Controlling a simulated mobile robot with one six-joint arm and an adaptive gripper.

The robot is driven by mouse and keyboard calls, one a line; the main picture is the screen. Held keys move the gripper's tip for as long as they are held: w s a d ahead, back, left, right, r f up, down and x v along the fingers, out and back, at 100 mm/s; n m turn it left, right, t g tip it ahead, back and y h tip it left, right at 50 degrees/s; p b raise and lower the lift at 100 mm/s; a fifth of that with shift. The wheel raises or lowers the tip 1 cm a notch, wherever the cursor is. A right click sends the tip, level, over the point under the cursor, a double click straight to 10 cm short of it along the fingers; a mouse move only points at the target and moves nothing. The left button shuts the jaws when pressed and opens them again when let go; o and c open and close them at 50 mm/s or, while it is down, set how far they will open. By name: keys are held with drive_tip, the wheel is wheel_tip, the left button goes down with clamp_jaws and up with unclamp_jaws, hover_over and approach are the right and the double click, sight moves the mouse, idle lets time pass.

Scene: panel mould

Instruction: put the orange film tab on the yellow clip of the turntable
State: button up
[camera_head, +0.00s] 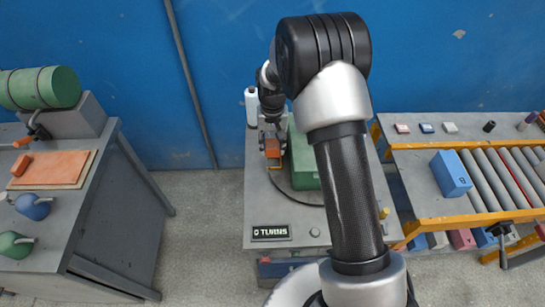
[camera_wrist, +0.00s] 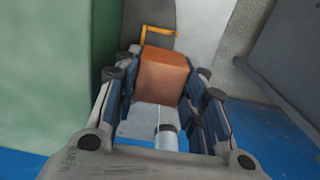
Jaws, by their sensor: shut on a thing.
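The orange film tab (camera_wrist: 162,76) is a small orange block between the fingers of my gripper (camera_wrist: 163,62) in the wrist view. My gripper is shut on it. The yellow clip (camera_wrist: 160,31) is a thin yellow bracket just beyond the tab's far edge; whether they touch I cannot tell. In the head view my gripper (camera_head: 272,142) and the tab (camera_head: 272,151) are at the left side of the green block (camera_head: 303,160), above the edge of the dark round turntable (camera_head: 296,196). My arm hides much of the turntable's right side.
The green block (camera_wrist: 45,75) stands close on the left in the wrist view. A white bottle (camera_head: 252,105) stands behind at the table's back left. A workbench (camera_head: 95,190) is at left; a roller conveyor (camera_head: 500,180) with a blue box (camera_head: 451,173) is at right. Floor lies between.

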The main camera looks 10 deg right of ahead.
drive_tip(key=shift+f+b, duration=0.6)
drive_tip(key=shift+f, duration=2.1)
drive_tip(key=shift+f, duration=0.15)
drive_tip(key=o, duration=1.1)
